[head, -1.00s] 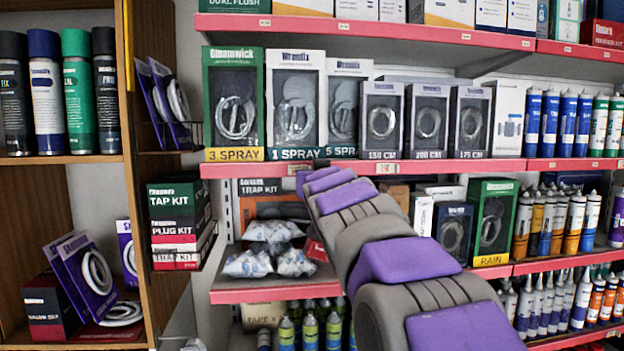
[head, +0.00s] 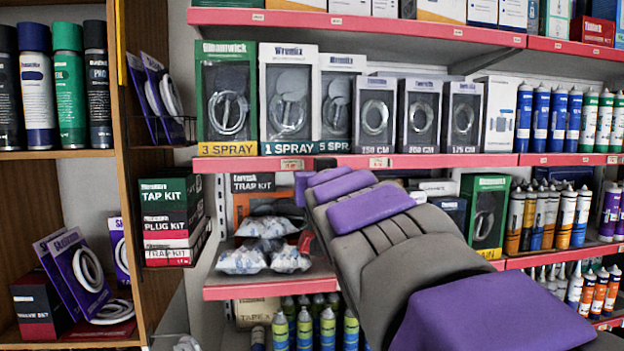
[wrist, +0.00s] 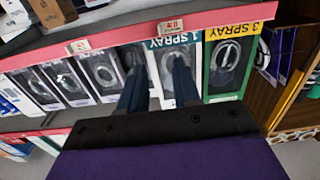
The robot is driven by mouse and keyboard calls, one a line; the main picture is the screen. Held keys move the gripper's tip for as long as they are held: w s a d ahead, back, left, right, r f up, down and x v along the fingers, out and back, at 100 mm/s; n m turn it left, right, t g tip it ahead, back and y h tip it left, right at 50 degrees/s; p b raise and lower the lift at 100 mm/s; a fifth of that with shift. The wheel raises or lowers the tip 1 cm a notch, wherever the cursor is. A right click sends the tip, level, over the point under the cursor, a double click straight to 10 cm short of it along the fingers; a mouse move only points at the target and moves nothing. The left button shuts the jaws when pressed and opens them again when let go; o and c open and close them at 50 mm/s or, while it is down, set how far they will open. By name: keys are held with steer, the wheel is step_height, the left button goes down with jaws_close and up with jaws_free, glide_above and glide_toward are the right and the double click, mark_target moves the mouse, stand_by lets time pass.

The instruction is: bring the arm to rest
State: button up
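My arm (head: 400,225), grey with purple covers, reaches from the lower right of the head view up toward the middle shelf. Its far end is near the red shelf edge, below the spray boxes, and the gripper itself is mostly hidden behind the arm there. In the wrist view my gripper (wrist: 158,68) shows two dark fingers standing apart with nothing between them. They point toward the row of boxed sprays; I cannot tell whether they touch anything. The wrist picture is turned upside down relative to the head view.
The middle shelf (head: 440,161) holds a green 3 SPRAY box (head: 227,100), a 1 SPRAY box (head: 289,100) and hose boxes. Below are plastic bags (head: 262,256) and spray bottles. A wooden rack (head: 60,156) with cans stands left. Tubes fill the right shelves.

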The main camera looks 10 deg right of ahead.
steer(key=s+d+f+g+b, duration=0.2)
steer(key=s+f+g, duration=0.15)
steer(key=f, duration=0.75)
steer(key=s+d+f+g+h+b, duration=0.1)
steer(key=s+f+g+b, duration=0.3)
steer(key=f, duration=0.7)
steer(key=s+d+f+g+b, duration=0.15)
steer(key=s+f, duration=0.35)
steer(key=f, duration=0.7)
steer(key=s+f+g+b, duration=0.3)
steer(key=s+f+g, duration=0.2)
steer(key=s+f, duration=0.7)
steer(key=s+a+f+g+y+b, duration=0.1)
steer(key=s+f+g+b, duration=0.2)
steer(key=s+f, duration=0.9)
steer(key=s+g, duration=0.2)
steer(key=s, duration=0.3)
steer(key=shift+s+f+g, duration=0.3)
steer(key=shift+f+g, duration=0.1)
